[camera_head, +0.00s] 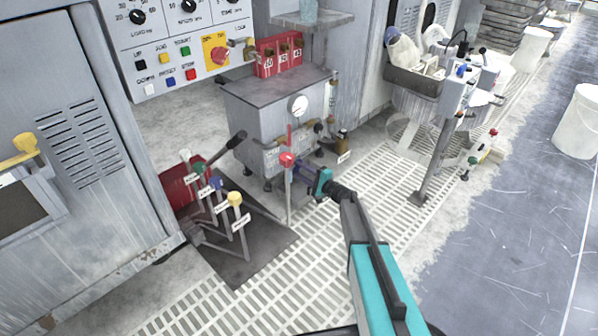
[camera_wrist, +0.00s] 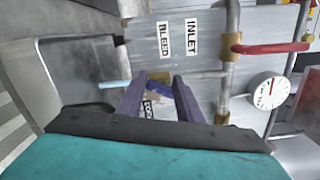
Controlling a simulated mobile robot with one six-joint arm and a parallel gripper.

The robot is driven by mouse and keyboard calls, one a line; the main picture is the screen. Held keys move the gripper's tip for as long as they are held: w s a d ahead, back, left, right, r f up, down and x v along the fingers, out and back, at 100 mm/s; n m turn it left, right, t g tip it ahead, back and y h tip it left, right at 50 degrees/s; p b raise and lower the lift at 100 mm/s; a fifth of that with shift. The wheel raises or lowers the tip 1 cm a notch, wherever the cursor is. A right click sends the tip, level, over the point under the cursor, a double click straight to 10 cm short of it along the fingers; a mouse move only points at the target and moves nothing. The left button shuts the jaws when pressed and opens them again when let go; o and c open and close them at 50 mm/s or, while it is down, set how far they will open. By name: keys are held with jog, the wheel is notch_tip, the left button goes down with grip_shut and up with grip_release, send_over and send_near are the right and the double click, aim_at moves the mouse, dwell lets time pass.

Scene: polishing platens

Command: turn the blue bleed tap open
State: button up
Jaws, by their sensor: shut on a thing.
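The blue bleed tap (camera_wrist: 158,88) shows in the wrist view as a small dark blue handle between my finger tips. My gripper (camera_wrist: 160,86) is shut on it; the fingers cover part of the handle. A "BLEED" label (camera_wrist: 165,42) and an "INLET" label (camera_wrist: 192,38) are on the grey panel beyond. In the head view my gripper (camera_head: 302,171) is at the lower front of the grey cabinet (camera_head: 262,122), and the tap is hidden there. How far the tap is turned cannot be told.
A red lever (camera_wrist: 272,47) on a pipe and a round gauge (camera_wrist: 268,92) are to the right in the wrist view. A red-knobbed post (camera_head: 287,160) stands close to my gripper. Floor levers, one yellow-knobbed (camera_head: 235,199), stand left. The floor grating (camera_head: 300,270) is clear in front.

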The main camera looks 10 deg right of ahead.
jog(key=shift+w+d+r+m+t+h, duration=0.15)
jog(key=shift+w+d, duration=0.25)
jog(key=shift+d, duration=0.1)
jog(key=shift+w+d+r+m+t+h, duration=0.15)
jog(key=shift+w+d, duration=0.2)
jog(key=shift+d, duration=0.15)
jog(key=o, duration=1.3)
jog(key=shift+r, duration=0.1)
jog(key=shift+s+a, duration=0.25)
jog(key=shift+s, duration=0.1)
jog(key=shift+s+d+f, duration=0.15)
jog(key=shift+s+d, duration=0.15)
jog(key=shift+s, duration=0.45)
jog(key=shift+s+d+f, duration=0.15)
jog(key=shift+s+d, duration=0.15)
jog(key=shift+s, duration=0.4)
send_near(299, 168)
jog(key=shift+r+v, duration=0.15)
jog(key=shift+v, duration=1.6)
jog(key=shift+r+v, duration=0.15)
jog(key=shift+v, duration=1.6)
